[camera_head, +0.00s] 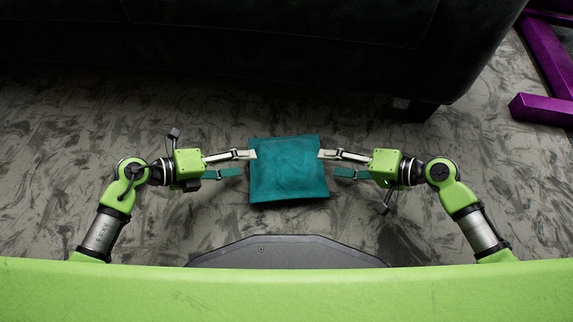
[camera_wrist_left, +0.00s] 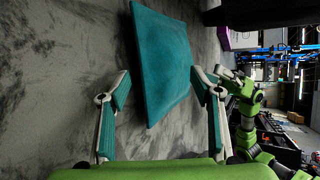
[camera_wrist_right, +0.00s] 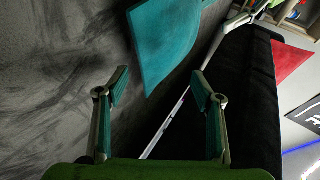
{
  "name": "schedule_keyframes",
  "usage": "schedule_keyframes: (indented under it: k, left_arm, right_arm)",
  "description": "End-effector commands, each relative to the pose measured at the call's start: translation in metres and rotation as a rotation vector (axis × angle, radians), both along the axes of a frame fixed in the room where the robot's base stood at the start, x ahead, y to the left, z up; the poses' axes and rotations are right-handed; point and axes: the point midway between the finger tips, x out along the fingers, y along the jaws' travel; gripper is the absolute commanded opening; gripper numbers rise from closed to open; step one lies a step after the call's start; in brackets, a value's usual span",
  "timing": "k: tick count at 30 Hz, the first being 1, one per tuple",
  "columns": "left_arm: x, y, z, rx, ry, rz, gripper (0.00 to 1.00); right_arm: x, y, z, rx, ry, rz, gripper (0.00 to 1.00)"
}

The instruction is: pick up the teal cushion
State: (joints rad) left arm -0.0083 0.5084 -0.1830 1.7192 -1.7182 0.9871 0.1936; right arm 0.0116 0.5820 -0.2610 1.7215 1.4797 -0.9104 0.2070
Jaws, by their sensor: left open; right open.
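The teal cushion (camera_head: 289,170) lies between my two grippers in the head view, in front of the dark sofa. My left gripper (camera_head: 249,164) is open at the cushion's left edge. My right gripper (camera_head: 326,164) is open at its right edge. The left wrist view shows the cushion (camera_wrist_left: 162,62) ahead of the open fingers (camera_wrist_left: 161,80), with nothing between them. The right wrist view shows part of the cushion (camera_wrist_right: 163,42) beyond the open, empty fingers (camera_wrist_right: 161,80). I cannot tell whether any fingertip touches it.
A dark sofa (camera_head: 290,45) stands behind the cushion across the top of the head view. A purple metal frame (camera_head: 543,109) stands at the far right. Grey patterned floor (camera_head: 60,150) is clear to the left and right of my arms.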

Motion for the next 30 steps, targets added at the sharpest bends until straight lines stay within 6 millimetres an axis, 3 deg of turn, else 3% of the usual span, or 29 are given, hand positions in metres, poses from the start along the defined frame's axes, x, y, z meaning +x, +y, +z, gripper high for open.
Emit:
schedule_keyframes:
  k: [3,9,23,27,30]
  left_arm:
    - [0.010,-0.019,-0.010,-0.003,-0.001,0.001,0.58]
    - [0.020,-0.039,-0.023,-0.003,0.000,0.001,0.58]
    - [0.024,-0.047,-0.029,0.000,-0.001,0.000,0.58]
    - [0.024,-0.047,-0.029,0.000,-0.001,0.000,0.28]
    - [0.024,-0.047,-0.029,0.001,0.000,0.000,0.28]
  right_arm:
    - [0.010,0.019,-0.010,0.003,-0.001,-0.001,0.61]
    - [0.020,0.039,-0.023,0.002,0.000,0.000,0.61]
    - [0.024,0.047,-0.029,0.000,-0.001,-0.001,0.61]
    - [0.024,0.047,-0.029,0.000,-0.001,-0.001,0.27]
    - [0.024,0.047,-0.029,0.000,0.000,0.000,0.27]
